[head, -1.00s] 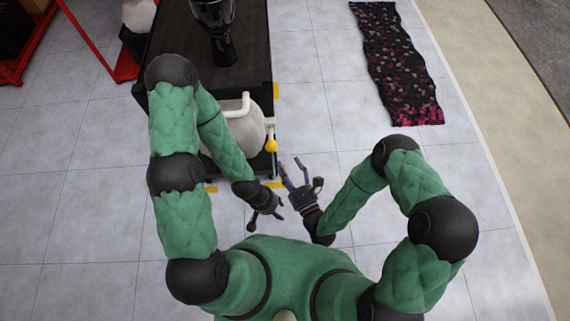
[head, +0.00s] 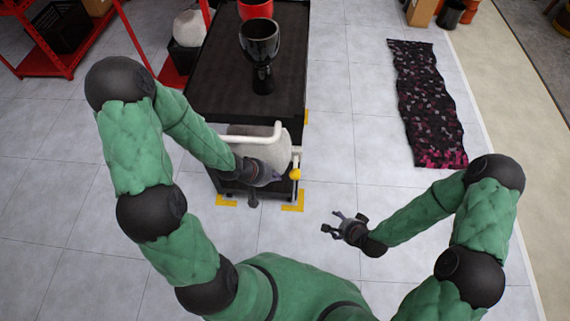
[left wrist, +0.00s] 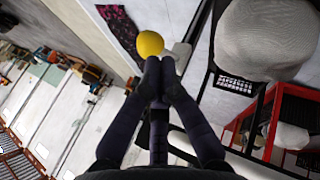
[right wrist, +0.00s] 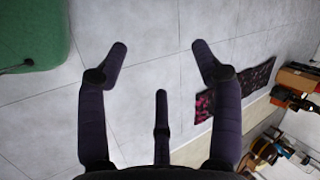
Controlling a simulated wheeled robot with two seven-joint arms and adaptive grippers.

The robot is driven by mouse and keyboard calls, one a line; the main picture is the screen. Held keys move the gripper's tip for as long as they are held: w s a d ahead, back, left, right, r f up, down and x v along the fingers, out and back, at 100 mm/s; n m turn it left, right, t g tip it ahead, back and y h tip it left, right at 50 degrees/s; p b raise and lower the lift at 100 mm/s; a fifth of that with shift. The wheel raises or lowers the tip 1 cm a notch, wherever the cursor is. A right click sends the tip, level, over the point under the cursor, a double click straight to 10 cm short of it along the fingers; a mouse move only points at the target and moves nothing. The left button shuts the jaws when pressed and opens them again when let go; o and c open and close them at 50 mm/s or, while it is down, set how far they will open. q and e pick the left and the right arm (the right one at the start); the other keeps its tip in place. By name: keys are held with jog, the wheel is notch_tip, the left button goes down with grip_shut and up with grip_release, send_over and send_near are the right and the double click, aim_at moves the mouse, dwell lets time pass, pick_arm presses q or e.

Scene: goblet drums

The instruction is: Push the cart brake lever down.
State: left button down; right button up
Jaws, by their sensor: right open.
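The cart's brake lever ends in a yellow knob (head: 295,174) at the cart's near right corner, below the white push handle (head: 277,134). My left gripper (head: 276,178) is just left of the knob in the head view. In the left wrist view the fingers (left wrist: 160,68) are together and empty, with the yellow knob (left wrist: 150,44) just past their tips. I cannot tell if they touch it. My right gripper (head: 332,224) is open and empty over the floor, right of the cart; its spread fingers (right wrist: 160,55) show in the right wrist view.
The black cart (head: 212,80) carries a dark goblet drum (head: 260,50) and a red one (head: 255,9). A pale rounded object (head: 284,150) sits on its lower level. Yellow floor marks (head: 293,207) lie by its wheels. A patterned mat (head: 428,105) lies right, with clear floor between.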

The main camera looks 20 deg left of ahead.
pick_arm(q)
jog(key=w+a+r+n+t+p, duration=0.1)
jog(key=a+r+p, duration=0.1)
jog(key=a+r, duration=0.4)
pick_arm(e)
jog(key=s+d+r+n+g, duration=0.35)
jog(key=s+n, duration=0.25)
jog(key=s, duration=0.2)
pick_arm(q)
jog(key=b, duration=0.9)
send_near(296, 165)
jog(key=f, duration=0.1)
jog(key=shift+w+d+f+b, duration=0.1)
jog(key=shift+d+f+b, duration=0.15)
jog(key=shift+f+b, duration=0.3)
jog(key=shift+d+f+b, duration=0.25)
jog(key=shift+f+b, duration=0.1)
jog(key=shift+b, duration=0.35)
pick_arm(e)
notch_tip(296, 165, down, 12)
jog(key=shift+s+d+g+h, duration=0.15)
jog(key=shift+d+g+h, duration=0.2)
jog(key=shift+g, duration=0.1)
jog(key=shift+f, duration=0.1)
